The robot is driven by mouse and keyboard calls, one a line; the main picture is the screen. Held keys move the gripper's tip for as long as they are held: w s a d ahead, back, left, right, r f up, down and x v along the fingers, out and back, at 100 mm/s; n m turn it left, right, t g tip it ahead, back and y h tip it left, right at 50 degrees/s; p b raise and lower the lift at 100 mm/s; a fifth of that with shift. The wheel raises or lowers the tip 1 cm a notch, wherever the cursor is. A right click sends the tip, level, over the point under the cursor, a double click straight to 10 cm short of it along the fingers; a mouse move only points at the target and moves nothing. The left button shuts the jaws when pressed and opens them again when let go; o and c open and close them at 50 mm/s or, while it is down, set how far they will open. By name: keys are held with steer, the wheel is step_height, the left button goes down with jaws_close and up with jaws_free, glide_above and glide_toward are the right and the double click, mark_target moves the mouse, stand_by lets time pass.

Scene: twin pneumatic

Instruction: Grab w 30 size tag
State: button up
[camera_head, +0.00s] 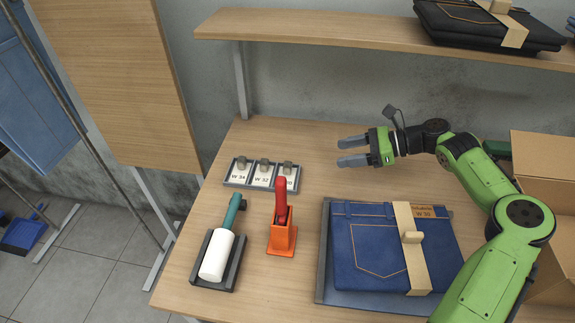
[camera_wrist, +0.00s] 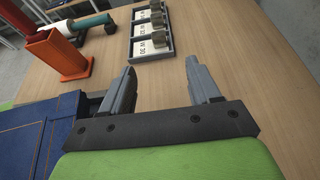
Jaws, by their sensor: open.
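The W 30 size tag (camera_wrist: 148,48) lies in the nearest compartment of a grey three-slot tray (camera_wrist: 171,50) in the wrist view, a white card with a grey-brown knob. In the head view the W 30 tag (camera_head: 290,180) is at the tray's right end, partly hidden by the red handle in front. The W 32 tag (camera_head: 262,174) is in the middle and the W 34 tag (camera_head: 240,169) at the left end. My gripper (camera_head: 340,151) is open and empty, above the table to the right of the tray, its fingers pointing left toward it.
An orange holder with a red-handled tool (camera_head: 282,238) stands in front of the tray. A white roller (camera_head: 216,256) lies in a dark tray at left. Folded jeans (camera_head: 368,250) with a paper band lie front right. A cardboard box (camera_head: 543,160) stands at right; a shelf (camera_head: 330,30) hangs above.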

mark_target(290, 164)
steer(key=b+x, duration=0.5)
steer(key=x, duration=1)
steer(key=shift+s+a+f, duration=0.15)
steer(key=shift+f, duration=0.05)
steer(key=shift+r, duration=0.1)
